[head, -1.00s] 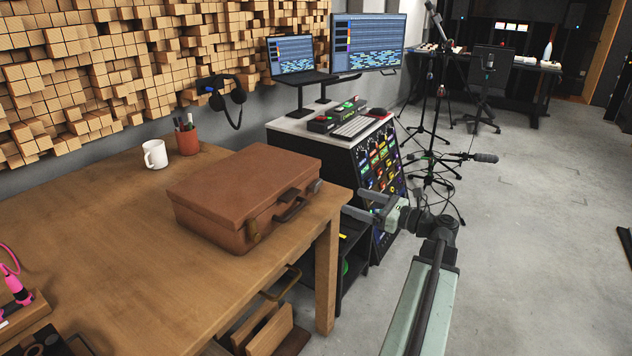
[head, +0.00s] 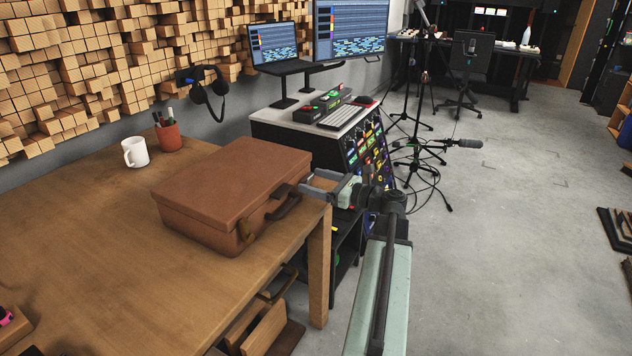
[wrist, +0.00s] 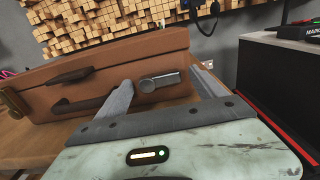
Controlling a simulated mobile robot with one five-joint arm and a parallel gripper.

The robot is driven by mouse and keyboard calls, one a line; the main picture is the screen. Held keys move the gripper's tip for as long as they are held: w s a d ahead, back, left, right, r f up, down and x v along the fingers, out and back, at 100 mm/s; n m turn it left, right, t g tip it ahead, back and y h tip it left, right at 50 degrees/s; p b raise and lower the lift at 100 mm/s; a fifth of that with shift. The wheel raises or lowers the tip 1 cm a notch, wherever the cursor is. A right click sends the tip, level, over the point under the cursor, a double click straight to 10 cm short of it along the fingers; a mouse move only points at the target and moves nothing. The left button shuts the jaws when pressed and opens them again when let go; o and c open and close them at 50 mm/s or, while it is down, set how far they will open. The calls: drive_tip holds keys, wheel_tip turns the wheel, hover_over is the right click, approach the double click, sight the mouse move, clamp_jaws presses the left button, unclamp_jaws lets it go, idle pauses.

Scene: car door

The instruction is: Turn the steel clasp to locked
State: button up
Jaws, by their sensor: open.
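The steel clasp (wrist: 160,83) is a round disc with a flat lever pointing right. It sits on the front side of a brown suitcase (wrist: 110,62), near its right end, in the wrist view. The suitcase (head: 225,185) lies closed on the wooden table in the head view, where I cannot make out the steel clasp. My gripper (wrist: 162,75) is open, with one finger left of the clasp and one to its right. Its fingers hold nothing. In the head view my gripper (head: 318,184) is at the suitcase's right front corner.
A brass clasp (head: 245,230) and a dark handle (head: 284,205) are on the suitcase front. The wooden table (head: 95,240) carries a white mug (head: 135,152) and a pen cup (head: 168,135). A rack desk (head: 300,125) stands beyond. Open floor lies to the right.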

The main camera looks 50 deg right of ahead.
drive_tip(key=shift+w, duration=0.15)
drive_tip(key=c, duration=1.4)
drive_tip(key=shift+o, duration=0.2)
drive_tip(key=shift+r+n, duration=0.1)
drive_tip(key=shift+n, duration=0.2)
drive_tip(key=n, duration=0.3)
drive_tip(key=shift+a+r+n+p, duration=0.2)
drive_tip(key=shift+r+n+p, duration=0.1)
drive_tip(key=shift+p, duration=0.1)
drive_tip(key=n, duration=0.4)
drive_tip(key=shift+a+r+n+p, duration=0.25)
drive_tip(key=shift+r+n+p, duration=0.05)
drive_tip(key=n, duration=0.4)
drive_tip(key=shift+s+a+r, duration=0.15)
drive_tip(key=shift+s+a, duration=0.1)
drive_tip(key=shift+a, duration=0.1)
drive_tip(key=shift+s+a+n, duration=0.1)
drive_tip(key=shift+a+n, duration=0.1)
drive_tip(key=shift+n, duration=1.05)
drive_tip(key=shift+a+n, duration=0.2)
drive_tip(key=shift+n, duration=1.05)
